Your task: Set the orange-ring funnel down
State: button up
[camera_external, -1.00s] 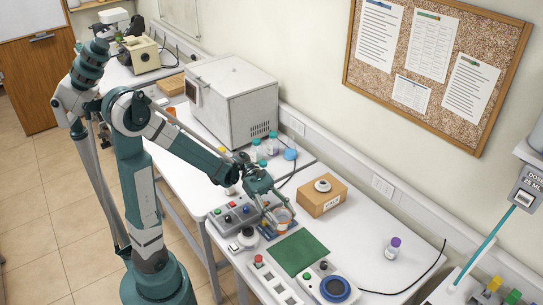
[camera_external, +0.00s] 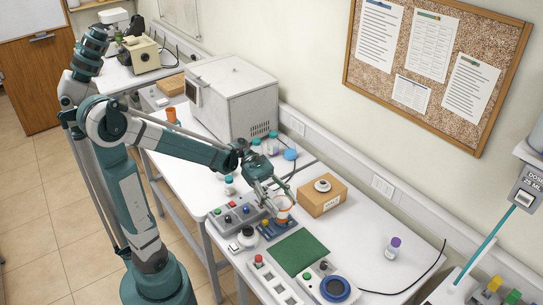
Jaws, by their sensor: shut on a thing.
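The orange-ring funnel (camera_external: 283,214), small and pale with an orange band, shows in the external view near the middle of the bench. My gripper (camera_external: 275,206) is shut on it from the upper left. The funnel is just above or at a blue stand (camera_external: 280,230); I cannot tell whether they touch. My fingers hide part of the funnel.
A grey button box (camera_external: 235,214) is left of the stand and a cardboard box (camera_external: 320,199) is to the right. A green mat (camera_external: 299,252) lies in front. A purple-capped bottle (camera_external: 392,248) stands further right, with bare white bench around it.

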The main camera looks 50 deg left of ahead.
jog(key=shift+w+r, duration=0.1)
jog(key=shift+r, duration=2.85)
jog(key=w+a+f+n+t+y+p, duration=0.1)
jog(key=w+a+f+n+t, duration=0.15)
jog(key=w, duration=0.55)
jog(key=w+a+f+n+t+y, duration=0.2)
jog(key=w+a+n+t, duration=0.2)
jog(key=w, duration=0.4)
jog(key=w+a+f+n+t+y+p, duration=0.1)
jog(key=w+a+f+n+t, duration=0.2)
jog(key=w, duration=0.5)
jog(key=w+a+r+n+t+y+p, duration=0.1)
jog(key=w+a+r+n+t+y, duration=0.3)
jog(key=w+a, duration=0.55)
jog(key=w+a+r+n+t+y+p, duration=0.1)
jog(key=w+a+r+n+y, duration=0.25)
jog(key=w+a+y, duration=0.4)
jog(key=shift+n+h, duration=0.3)
jog(key=shift+h, duration=0.45)
jog(key=w+f, duration=0.1)
jog(key=f, duration=0.2)
jog(key=w+a+f, duration=0.1)
jog(key=f, duration=0.1)
jog(key=shift+w, duration=0.3)
jog(key=shift+f, duration=0.15)
notch_tip(320, 180, down, 14)
jog(key=b, duration=0.2)
jog(key=shift+b, duration=0.4)
